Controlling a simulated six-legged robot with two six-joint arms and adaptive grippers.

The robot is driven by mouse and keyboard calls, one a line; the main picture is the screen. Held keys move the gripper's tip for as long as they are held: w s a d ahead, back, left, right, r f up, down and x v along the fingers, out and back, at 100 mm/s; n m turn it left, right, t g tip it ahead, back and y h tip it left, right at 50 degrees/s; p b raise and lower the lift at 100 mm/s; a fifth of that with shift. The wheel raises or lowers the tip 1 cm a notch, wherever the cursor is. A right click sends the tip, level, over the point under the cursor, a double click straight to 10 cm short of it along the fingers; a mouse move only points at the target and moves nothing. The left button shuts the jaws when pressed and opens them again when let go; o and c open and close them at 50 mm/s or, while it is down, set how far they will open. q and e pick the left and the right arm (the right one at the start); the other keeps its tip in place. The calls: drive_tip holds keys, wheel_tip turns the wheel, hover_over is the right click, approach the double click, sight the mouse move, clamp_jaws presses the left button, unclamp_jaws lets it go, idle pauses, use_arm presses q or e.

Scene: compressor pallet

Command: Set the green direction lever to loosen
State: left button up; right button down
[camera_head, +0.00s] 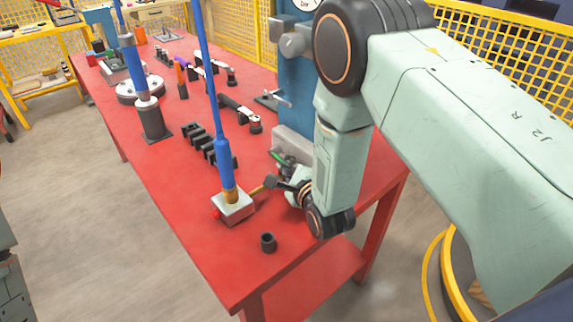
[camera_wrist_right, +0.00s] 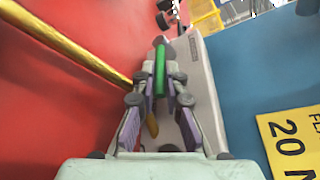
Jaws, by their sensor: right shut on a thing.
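The green direction lever (camera_wrist_right: 160,68) shows in the wrist view between the fingers of my right gripper (camera_wrist_right: 160,90), in front of a grey block (camera_wrist_right: 204,90). My right gripper is shut on the lever, one finger on each side of it. In the head view a small bit of the green lever (camera_head: 278,157) shows at the foot of the blue machine, and my right gripper (camera_head: 286,172) reaches in to it from the right. Its fingers are small and partly hidden there. I cannot read the lever's setting. My left gripper is not in view.
On the red table (camera_head: 200,240) a blue tool (camera_head: 222,150) stands upright in a metal block (camera_head: 233,207), close left of my right gripper. A black socket (camera_head: 268,242) stands in front. A blue machine (camera_head: 290,85) rises behind. A black rack (camera_head: 205,143) lies left.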

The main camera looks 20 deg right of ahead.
sight(283, 162)
idle(0.4)
drive_tip(key=shift+r+g+p, duration=0.3)
drive_tip(key=shift+p, duration=0.35)
drive_tip(key=g+p, duration=0.1)
drive_tip(key=p, duration=0.1)
drive_tip(key=r+g+p, duration=0.1)
drive_tip(key=p, duration=0.2)
drive_tip(key=r+n+g+p, duration=0.1)
drive_tip(key=g+p, duration=0.1)
drive_tip(key=p, duration=0.1)
drive_tip(key=shift+w+a+r+h, duration=0.2)
drive_tip(key=shift+w+h, duration=0.1)
drive_tip(key=shift+h, duration=0.1)
drive_tip(key=shift+w+r+g+h+p, duration=0.3)
drive_tip(key=shift+g+p, duration=0.7)
drive_tip(key=shift+p, duration=0.15)
drive_tip(key=c, duration=1.7)
unclamp_jaws()
